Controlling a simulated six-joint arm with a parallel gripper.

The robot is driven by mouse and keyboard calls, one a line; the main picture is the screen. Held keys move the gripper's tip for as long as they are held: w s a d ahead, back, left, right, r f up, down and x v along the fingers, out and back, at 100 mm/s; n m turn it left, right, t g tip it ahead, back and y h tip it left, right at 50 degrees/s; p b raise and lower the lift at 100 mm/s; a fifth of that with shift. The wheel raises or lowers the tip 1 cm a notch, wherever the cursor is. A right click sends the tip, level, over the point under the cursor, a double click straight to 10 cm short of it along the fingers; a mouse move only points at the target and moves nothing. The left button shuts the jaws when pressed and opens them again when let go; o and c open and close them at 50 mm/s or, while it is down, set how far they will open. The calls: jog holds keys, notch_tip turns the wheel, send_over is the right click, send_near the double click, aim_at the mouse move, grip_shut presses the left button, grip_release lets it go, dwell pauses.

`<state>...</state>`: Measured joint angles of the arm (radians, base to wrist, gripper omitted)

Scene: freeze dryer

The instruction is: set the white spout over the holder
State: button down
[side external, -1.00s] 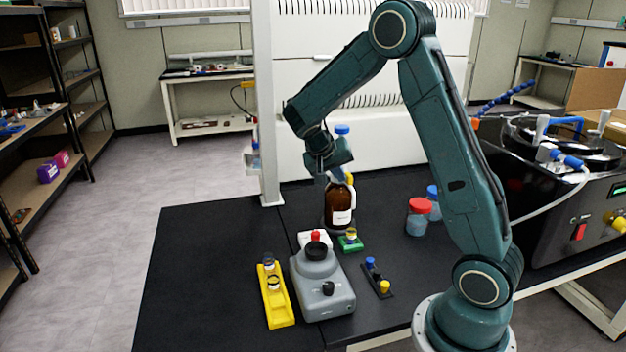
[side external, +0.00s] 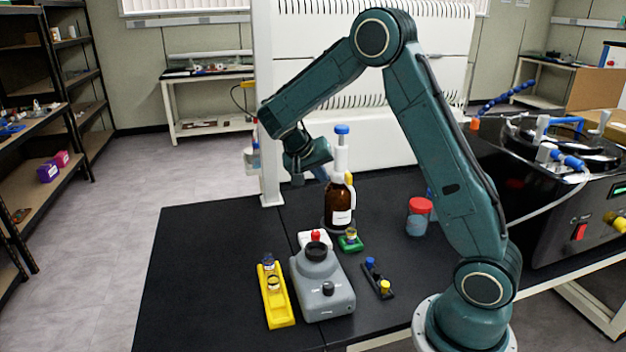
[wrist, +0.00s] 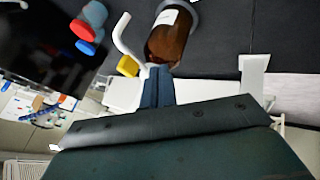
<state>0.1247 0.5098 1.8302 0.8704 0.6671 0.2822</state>
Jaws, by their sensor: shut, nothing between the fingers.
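A brown bottle (side external: 341,203) with a white label stands on the black bench, carrying a white pump with a blue top (side external: 342,130). The white spout (side external: 352,194) comes off the pump beside a yellow part and hangs on the bottle's right side. In the wrist view the spout (wrist: 122,36) curves beside the bottle (wrist: 170,38). The green holder (side external: 350,243) with a small vial is on the bench, below and near the spout; I cannot tell whether they line up exactly. My gripper (side external: 322,174) is shut and empty, left of the pump. Its fingertips (wrist: 157,70) point toward the bottle.
A grey device (side external: 322,285) with a black top stands in front of the bottle. A yellow rack (side external: 274,295) with vials is left of it, and a dark rack (side external: 378,278) with coloured caps is right. A red-lidded jar (side external: 418,217) stands further right. The bench's left part is clear.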

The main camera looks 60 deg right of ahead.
jog(key=s+v, duration=0.1)
jog(key=v, duration=0.8)
jog(key=shift+r, duration=0.15)
jog(key=shift+a+r, duration=0.1)
jog(key=s+a+r+n+t+y, duration=0.3)
jog(key=s+a+r+n+t, duration=0.3)
jog(key=s, duration=0.4)
jog(key=s+a+f+n+t+y, duration=0.1)
jog(key=s+a+n+y, duration=0.3)
jog(key=s+a, duration=0.6)
jog(key=shift+s+a+f+n, duration=0.15)
jog(key=shift+s+f+n, duration=0.2)
jog(key=shift+s+n, duration=0.6)
